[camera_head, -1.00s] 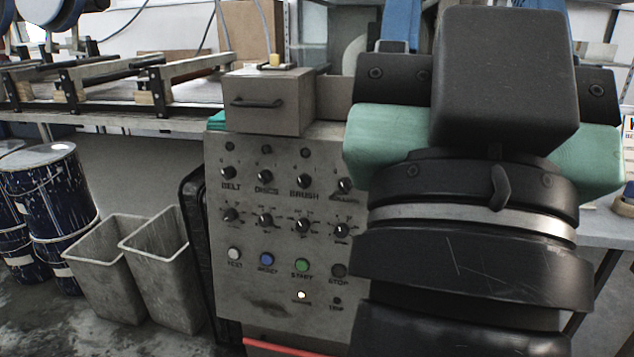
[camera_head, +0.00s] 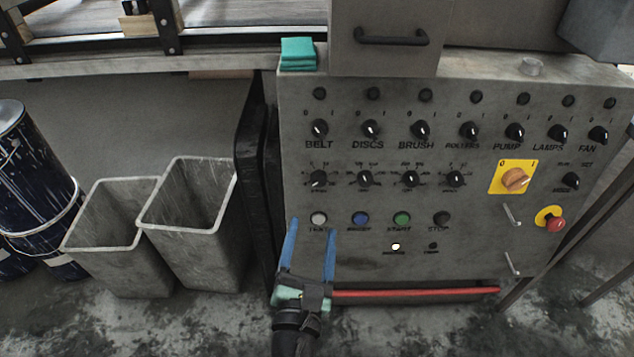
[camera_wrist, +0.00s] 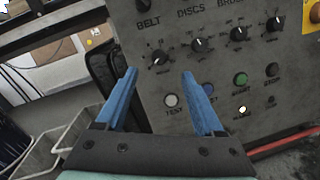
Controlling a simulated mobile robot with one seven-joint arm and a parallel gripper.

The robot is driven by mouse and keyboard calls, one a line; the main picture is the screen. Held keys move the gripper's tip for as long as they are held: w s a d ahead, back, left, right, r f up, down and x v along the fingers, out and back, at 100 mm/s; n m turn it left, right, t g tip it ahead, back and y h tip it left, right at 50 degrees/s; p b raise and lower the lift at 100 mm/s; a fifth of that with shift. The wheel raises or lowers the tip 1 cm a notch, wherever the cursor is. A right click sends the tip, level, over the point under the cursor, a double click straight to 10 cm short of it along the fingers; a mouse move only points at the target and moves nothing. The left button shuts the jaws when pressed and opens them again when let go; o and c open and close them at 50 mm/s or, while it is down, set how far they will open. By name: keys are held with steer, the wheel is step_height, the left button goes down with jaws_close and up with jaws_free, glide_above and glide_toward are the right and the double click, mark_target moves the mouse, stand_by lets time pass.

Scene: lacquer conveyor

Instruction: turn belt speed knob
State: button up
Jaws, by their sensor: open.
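The grey control panel (camera_head: 460,215) fills the right half of the head view. Its top row has black knobs labelled BELT, DISCS, BRUSH and more. The BELT selector knob (camera_head: 319,128) is at the upper left. Below it is the speed knob of the belt column (camera_head: 318,179), with a small scale around it; it also shows in the wrist view (camera_wrist: 157,59). My gripper (camera_head: 311,225) has blue fingers, open and empty, pointing up in front of the panel's lower left, near the white TEST button (camera_head: 318,218). In the wrist view the speed knob lies beyond and between the fingertips (camera_wrist: 160,75).
Blue and green buttons (camera_head: 402,219) sit right of TEST. A red emergency stop (camera_head: 555,224) and a yellow-backed orange switch (camera_head: 515,179) are at the right. A red bar (camera_head: 415,292) runs along the panel's bottom. Grey bins (camera_head: 190,225) stand left. A drawer box (camera_head: 383,62) sits above.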

mark_target(318, 183)
steer(key=shift+n, duration=0.6)
steer(key=w, duration=0.4)
steer(key=w+f+b, duration=0.1)
steer(key=w, duration=0.3)
steer(key=w+b, duration=0.1)
steer(key=w, duration=0.3)
steer(key=shift+w+d+f, duration=0.2)
steer(key=shift+d+f, duration=0.05)
steer(key=shift+d, duration=0.15)
steer(key=shift+c, duration=0.2)
jaws_close()
